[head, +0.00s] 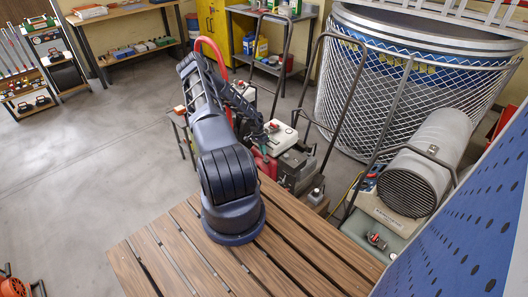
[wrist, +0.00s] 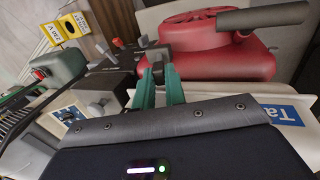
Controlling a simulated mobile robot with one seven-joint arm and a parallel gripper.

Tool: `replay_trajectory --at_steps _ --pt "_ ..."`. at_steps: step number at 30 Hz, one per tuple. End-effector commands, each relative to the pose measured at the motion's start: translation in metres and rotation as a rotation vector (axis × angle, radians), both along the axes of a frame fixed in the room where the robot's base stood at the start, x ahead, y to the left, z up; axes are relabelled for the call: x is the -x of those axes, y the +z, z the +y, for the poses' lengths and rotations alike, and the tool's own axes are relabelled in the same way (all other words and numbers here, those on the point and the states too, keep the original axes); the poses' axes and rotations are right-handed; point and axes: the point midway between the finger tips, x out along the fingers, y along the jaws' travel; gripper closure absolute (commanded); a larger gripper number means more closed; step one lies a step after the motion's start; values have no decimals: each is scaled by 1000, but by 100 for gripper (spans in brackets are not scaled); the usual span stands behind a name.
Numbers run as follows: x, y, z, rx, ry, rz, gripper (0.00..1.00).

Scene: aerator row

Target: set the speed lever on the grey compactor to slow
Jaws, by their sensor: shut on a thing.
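A red engine cover (wrist: 215,50) is right beside the lever. In the head view my arm reaches over a close row of machines, and the grip is too small to read there. A grey machine (head: 296,168), likely the compactor, stands there beside a red one (head: 265,165). I cannot read any slow or fast mark.
Tall handle bars (head: 330,90) rise from the machines. A large mesh drum (head: 400,85) stands behind them, and a grey cylinder machine (head: 420,165) is at right. A slatted wooden top (head: 180,255) lies in front. A yellow tag (wrist: 62,28) is close at left in the wrist view.

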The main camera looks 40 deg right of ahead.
Motion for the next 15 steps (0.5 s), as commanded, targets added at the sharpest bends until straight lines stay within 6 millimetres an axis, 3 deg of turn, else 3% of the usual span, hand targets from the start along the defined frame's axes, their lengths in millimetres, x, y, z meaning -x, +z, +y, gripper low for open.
replay_trajectory --at_steps 15 --pt "-9 -3 0 0 1 95 100"
